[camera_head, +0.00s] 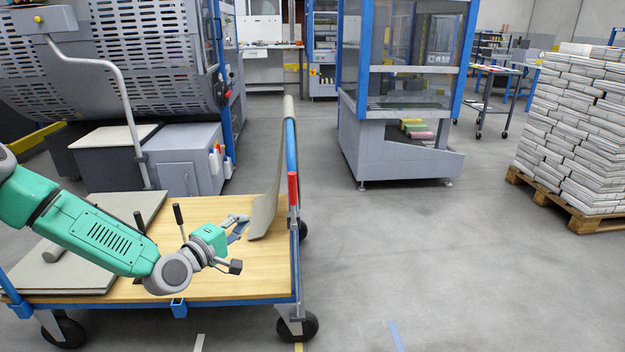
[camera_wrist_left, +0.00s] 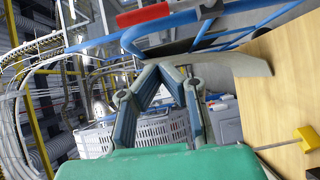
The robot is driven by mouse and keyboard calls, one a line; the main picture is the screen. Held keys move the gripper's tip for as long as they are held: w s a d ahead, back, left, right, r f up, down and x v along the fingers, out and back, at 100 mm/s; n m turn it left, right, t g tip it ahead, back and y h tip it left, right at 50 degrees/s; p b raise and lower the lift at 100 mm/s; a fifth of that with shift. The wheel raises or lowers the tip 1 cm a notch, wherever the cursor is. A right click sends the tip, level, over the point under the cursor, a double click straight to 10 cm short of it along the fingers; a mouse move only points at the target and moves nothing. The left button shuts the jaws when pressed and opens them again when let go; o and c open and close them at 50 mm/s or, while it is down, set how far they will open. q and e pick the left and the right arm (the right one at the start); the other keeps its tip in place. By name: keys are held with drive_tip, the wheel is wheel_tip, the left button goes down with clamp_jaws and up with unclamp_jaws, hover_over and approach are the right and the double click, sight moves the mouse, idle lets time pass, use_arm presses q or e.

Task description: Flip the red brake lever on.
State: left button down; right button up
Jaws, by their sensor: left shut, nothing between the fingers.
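The red brake lever (camera_head: 293,188) stands upright at the right edge of the cart (camera_head: 205,287), by its blue rail. It also shows in the left wrist view (camera_wrist_left: 142,14) as a red bar near the top, beyond my fingertips. My left gripper (camera_head: 241,225) is over the wooden deck, left of the lever and apart from it. In the left wrist view its fingers (camera_wrist_left: 156,68) meet at the tips, with nothing between them. My right gripper is in neither view.
A curved grey sheet (camera_head: 264,210) rises from the deck between my left gripper and the lever. Grey boards (camera_head: 60,278) lie on the deck's left part. A pallet of stacked newspapers (camera_head: 578,135) stands at the right. The floor right of the cart is clear.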

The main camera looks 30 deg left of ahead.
use_arm(q)
drive_tip(key=shift+w+a+r, duration=0.35)
drive_tip(key=shift+w+r, duration=0.2)
drive_tip(key=shift+r, duration=0.2)
drive_tip(key=shift+w+a, duration=0.1)
drive_tip(key=b, duration=0.3)
approach(293, 200)
drive_tip(key=w+a+r, duration=0.2)
drive_tip(key=w+a, duration=0.3)
drive_tip(key=w, duration=0.1)
drive_tip(key=shift+w+d+r, duration=0.1)
drive_tip(key=shift+w+d, duration=0.4)
drive_tip(key=shift+d, duration=0.3)
drive_tip(key=shift+w+d+r, duration=0.1)
drive_tip(key=shift+w+d, duration=0.4)
drive_tip(key=shift+d, duration=0.3)
drive_tip(key=shift+d, duration=0.1)
